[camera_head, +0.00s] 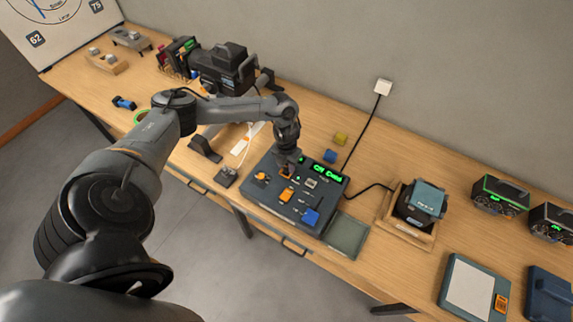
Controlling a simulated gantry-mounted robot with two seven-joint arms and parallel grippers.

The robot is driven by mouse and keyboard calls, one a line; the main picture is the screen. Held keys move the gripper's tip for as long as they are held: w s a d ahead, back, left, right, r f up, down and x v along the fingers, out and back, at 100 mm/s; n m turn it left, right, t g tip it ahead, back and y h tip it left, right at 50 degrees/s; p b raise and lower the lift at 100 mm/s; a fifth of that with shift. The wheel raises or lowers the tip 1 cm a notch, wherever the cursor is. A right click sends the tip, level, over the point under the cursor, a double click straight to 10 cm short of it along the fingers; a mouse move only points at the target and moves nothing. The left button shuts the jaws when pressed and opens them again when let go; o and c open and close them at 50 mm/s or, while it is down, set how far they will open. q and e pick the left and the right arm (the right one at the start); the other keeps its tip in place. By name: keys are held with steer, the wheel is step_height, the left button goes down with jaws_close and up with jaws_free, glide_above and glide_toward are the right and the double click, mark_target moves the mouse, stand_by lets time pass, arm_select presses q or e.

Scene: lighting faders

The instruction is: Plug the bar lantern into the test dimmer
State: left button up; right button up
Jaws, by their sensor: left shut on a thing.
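My left gripper (286,172) points down over the back left of a dark grey console (263,199). It is shut on a small orange piece at the panel, mostly hidden by the fingers. The console has a green lit display (327,173), an orange cap (287,195) and a blue cap (311,217). A black lantern-like unit (224,66) stands at the back left, behind my forearm. I cannot tell which unit is the test dimmer, and no lantern plug is clearly seen. My right gripper is out of view.
A dark unit with a blue-grey top (428,197) sits in a wooden tray (410,237) right of the console. Green-lit boxes (499,195) stand far right.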

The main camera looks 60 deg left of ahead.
arm_select(q)
steer(key=shift+f+b, duration=0.7)
steer(key=shift+f, duration=0.2)
stand_by(1.6)
steer(key=shift+s+a+f, duration=0.1)
steer(key=shift+f, duration=0.3)
